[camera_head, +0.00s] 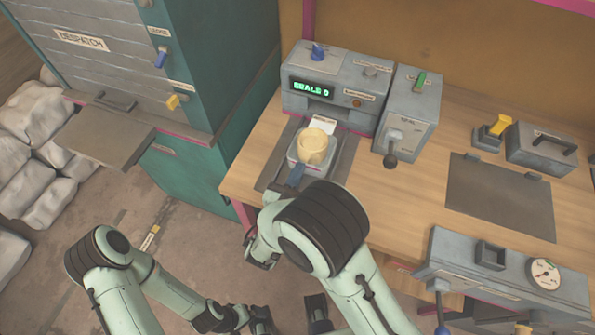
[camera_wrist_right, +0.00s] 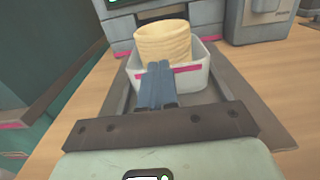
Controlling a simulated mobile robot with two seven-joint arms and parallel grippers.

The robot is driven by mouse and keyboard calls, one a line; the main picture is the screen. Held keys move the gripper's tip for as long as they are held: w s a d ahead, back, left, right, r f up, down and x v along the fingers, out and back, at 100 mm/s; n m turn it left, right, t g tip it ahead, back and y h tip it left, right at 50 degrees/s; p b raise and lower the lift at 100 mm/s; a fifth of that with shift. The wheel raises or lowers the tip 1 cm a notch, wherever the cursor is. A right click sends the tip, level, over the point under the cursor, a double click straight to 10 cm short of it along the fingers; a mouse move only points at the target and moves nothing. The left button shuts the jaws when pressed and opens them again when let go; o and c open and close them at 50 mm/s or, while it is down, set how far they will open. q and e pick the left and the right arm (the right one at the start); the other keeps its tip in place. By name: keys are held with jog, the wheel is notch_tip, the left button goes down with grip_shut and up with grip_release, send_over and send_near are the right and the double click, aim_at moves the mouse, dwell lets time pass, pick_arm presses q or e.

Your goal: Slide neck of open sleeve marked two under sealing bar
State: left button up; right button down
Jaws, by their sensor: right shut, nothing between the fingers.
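An open pale tray-like sleeve (camera_head: 303,160) with a pink stripe holds a round cream stack (camera_head: 313,146) in front of the grey sealing machine (camera_head: 330,85). A white flap (camera_head: 323,126) lies behind the stack, near the machine's front slot; I cannot tell whether it is under the bar. No number is legible on the sleeve. My right gripper (camera_head: 297,175) is shut and empty, its blue fingers at the near wall. In the wrist view the fingers (camera_wrist_right: 158,85) overlap the sleeve's near wall (camera_wrist_right: 188,76); contact is unclear. My left gripper (camera_head: 262,320) is low and partly cut off.
The machine's display (camera_head: 311,88) appears to read "SEALS 0". A grey lever box (camera_head: 408,115) stands right of it. A dark mat (camera_head: 500,195) lies farther right, and a gauge unit (camera_head: 505,280) stands at the front. A teal cabinet (camera_head: 190,170) stands left of the bench.

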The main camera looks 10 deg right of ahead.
aim_at(305, 156)
jog(key=p+x, duration=0.1)
jog(key=x, duration=0.6)
jog(key=shift+w+d, duration=0.15)
pick_arm(q)
jog(key=shift+w+r, duration=0.2)
jog(key=shift+r, duration=0.55)
